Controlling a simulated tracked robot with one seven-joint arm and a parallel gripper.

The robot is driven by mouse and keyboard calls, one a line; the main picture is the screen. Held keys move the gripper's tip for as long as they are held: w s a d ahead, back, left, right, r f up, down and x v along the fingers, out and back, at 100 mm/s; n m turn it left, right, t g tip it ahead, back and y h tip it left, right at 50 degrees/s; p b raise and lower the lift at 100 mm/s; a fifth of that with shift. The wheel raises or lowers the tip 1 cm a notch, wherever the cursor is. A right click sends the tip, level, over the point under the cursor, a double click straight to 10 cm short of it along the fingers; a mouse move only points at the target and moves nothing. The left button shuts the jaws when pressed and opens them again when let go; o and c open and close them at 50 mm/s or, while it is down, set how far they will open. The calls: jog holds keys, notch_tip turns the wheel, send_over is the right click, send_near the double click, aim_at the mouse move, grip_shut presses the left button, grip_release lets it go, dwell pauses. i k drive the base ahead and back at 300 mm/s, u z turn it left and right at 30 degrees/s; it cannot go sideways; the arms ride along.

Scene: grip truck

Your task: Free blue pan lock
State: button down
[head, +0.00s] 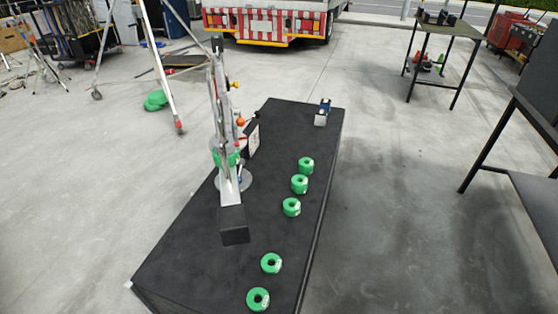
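A grey metal head assembly (222,120) stands upright on a round silver base (234,180) on the black-topped bench. A small blue part (239,171) shows low on its right side, just above the base. It is too small to tell whether it is the blue pan lock or how it is set. An orange knob (240,122) and a yellow knob (234,85) sit higher up. A black block (234,225) is at the near lower end of a pale bar. I cannot make out my gripper in this view.
Several green tape rolls (299,184) lie along the right side of the black bench top (180,250). A light stand (160,70) rises behind left.

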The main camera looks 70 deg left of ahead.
aim_at(242, 162)
jog(key=u, duration=0.15)
jog(key=k, duration=1.55)
jog(key=u, duration=1.15)
jog(key=i, duration=1.05)
jog(key=z, duration=0.05)
